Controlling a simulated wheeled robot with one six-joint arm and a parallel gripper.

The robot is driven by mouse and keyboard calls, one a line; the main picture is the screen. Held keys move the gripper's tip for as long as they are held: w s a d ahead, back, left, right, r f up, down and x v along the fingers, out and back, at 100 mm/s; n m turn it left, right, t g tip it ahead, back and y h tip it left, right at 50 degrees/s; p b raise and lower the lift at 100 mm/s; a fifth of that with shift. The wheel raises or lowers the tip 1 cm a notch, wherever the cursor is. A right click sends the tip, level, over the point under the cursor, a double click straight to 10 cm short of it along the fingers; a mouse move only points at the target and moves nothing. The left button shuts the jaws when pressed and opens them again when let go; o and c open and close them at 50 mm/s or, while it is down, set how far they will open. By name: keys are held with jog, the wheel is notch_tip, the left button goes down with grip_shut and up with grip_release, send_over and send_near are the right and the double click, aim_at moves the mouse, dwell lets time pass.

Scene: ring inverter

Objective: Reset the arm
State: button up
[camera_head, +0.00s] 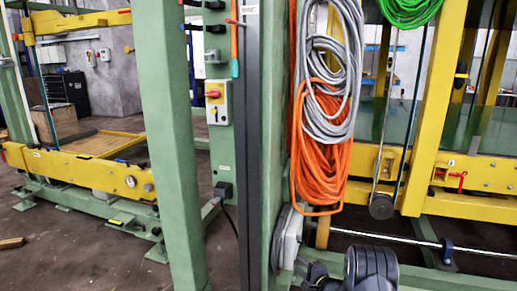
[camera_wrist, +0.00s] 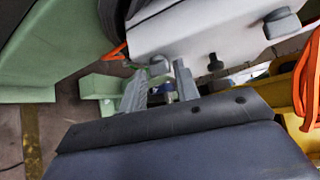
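My gripper (camera_wrist: 160,68) shows in the middle of the wrist view. Its two grey fingers stand apart with a gap between them, and I see nothing held. The fingertips point toward the lower edge of a white box (camera_wrist: 215,30) with dark knobs; I cannot tell whether they touch it. In the head view, dark parts of my arm show at the bottom, right of the green post. The gripper's fingers cannot be made out there. A white box (camera_head: 291,238) is mounted low on the green post, close to my arm.
A green post (camera_head: 175,130) and a control box with a red knob (camera_head: 217,101) stand left of centre. Orange cable (camera_head: 320,170) and grey cable (camera_head: 335,60) hang above my arm. A yellow frame (camera_head: 425,110) stands right. Concrete floor (camera_head: 60,240) is open at lower left.

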jog(key=shift+f+n+t, duration=0.2)
jog(key=shift+n+t, duration=0.6)
jog(key=shift+y, duration=0.3)
jog(key=shift+s+a, duration=0.1)
